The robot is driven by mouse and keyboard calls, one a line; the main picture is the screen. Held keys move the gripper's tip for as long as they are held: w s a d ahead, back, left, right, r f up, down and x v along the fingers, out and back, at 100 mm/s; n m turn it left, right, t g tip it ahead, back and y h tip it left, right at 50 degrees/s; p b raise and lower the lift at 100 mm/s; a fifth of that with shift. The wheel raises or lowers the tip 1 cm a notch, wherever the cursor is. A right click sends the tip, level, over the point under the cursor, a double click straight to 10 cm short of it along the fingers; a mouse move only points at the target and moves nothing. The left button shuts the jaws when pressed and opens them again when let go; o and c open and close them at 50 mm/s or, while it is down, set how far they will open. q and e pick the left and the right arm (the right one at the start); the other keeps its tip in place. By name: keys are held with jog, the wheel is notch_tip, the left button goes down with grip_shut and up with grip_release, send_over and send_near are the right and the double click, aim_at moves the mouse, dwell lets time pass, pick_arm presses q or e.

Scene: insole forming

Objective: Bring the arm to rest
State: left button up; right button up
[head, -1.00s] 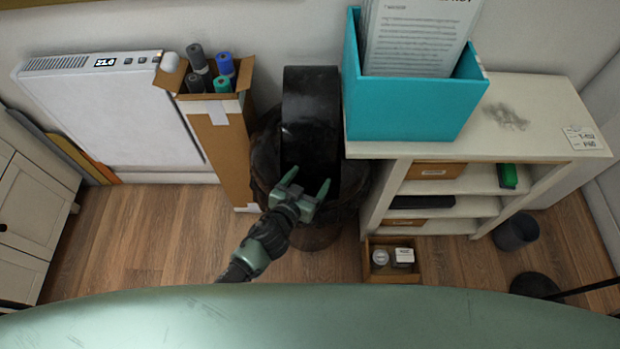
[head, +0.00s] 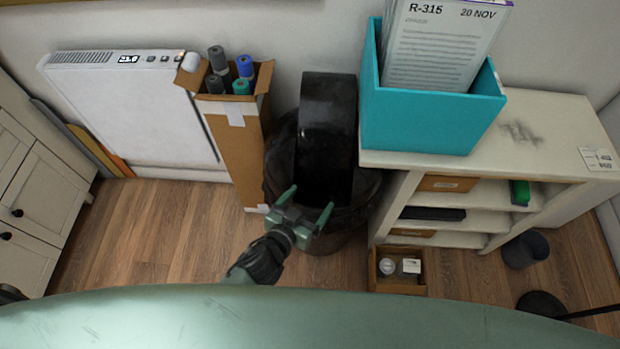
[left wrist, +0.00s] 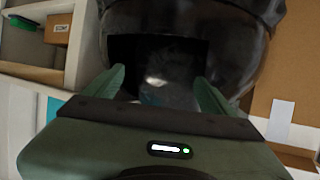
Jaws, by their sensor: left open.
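My left gripper (head: 305,210) is open, with its two green fingers apart and nothing seen between them. In the head view it is in front of the black bin (head: 330,130), which has a dark opening and a black bag around it. The left wrist view shows the open fingers (left wrist: 160,85) pointing at the bin's opening, with something pale and blurred inside it. I cannot tell whether the fingers touch the bin. My right gripper is not in view.
A cardboard box (head: 237,150) with several rolls stands left of the bin, beside a white heater panel (head: 135,110). A white shelf (head: 540,130) with a teal file box (head: 420,125) stands to the right. A small open box (head: 397,284) is on the floor. Wood floor is clear at left.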

pick_arm(q)
jog(key=shift+a, duration=0.15)
jog(key=s+a+r+n+g+y, duration=0.1)
jog(key=s+a+r+n+y, duration=0.15)
jog(key=a, duration=0.35)
jog(key=s+a+r+n+g+y, duration=0.1)
jog(key=a+g+y, duration=0.15)
jog(key=a, duration=0.35)
jog(key=s+a+r+g, duration=0.2)
jog(key=s+a+g, duration=0.1)
jog(key=s, duration=0.4)
jog(key=s+a+r+g, duration=0.2)
jog(key=s+g, duration=0.1)
jog(key=s, duration=0.4)
notch_tip(320, 180, down, 24)
jog(key=s+m, duration=0.1)
jog(key=s, duration=0.1)
jog(key=s+a+f+g+p, duration=0.1)
jog(key=s+a+f+g, duration=0.1)
jog(key=s+f, duration=1.4)
jog(key=shift+s+a+f, duration=0.3)
jog(key=shift+s+a, duration=0.2)
jog(key=shift+s, duration=0.1)
